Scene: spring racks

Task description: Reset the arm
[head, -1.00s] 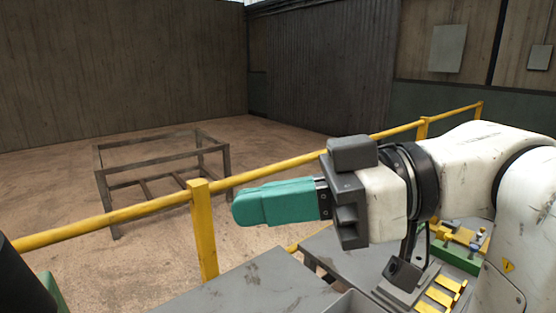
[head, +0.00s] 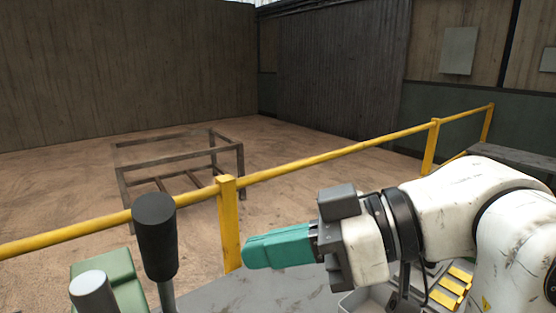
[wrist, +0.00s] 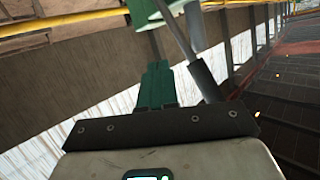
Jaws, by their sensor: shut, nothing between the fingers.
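My white arm reaches in from the right in the head view. My gripper (head: 250,252) has green fingers pressed together and empty, pointing left above the grey table. It also shows in the wrist view (wrist: 158,68), with the fingers closed beyond the dark mounting plate. Nothing is held.
A black-handled lever (head: 155,237) and a pale cylinder (head: 92,291) by a green block (head: 104,268) stand at the lower left. A yellow railing (head: 300,163) runs behind the table (head: 245,293). An empty metal frame (head: 180,160) stands on the floor beyond. Yellow parts (head: 452,287) lie beneath my arm.

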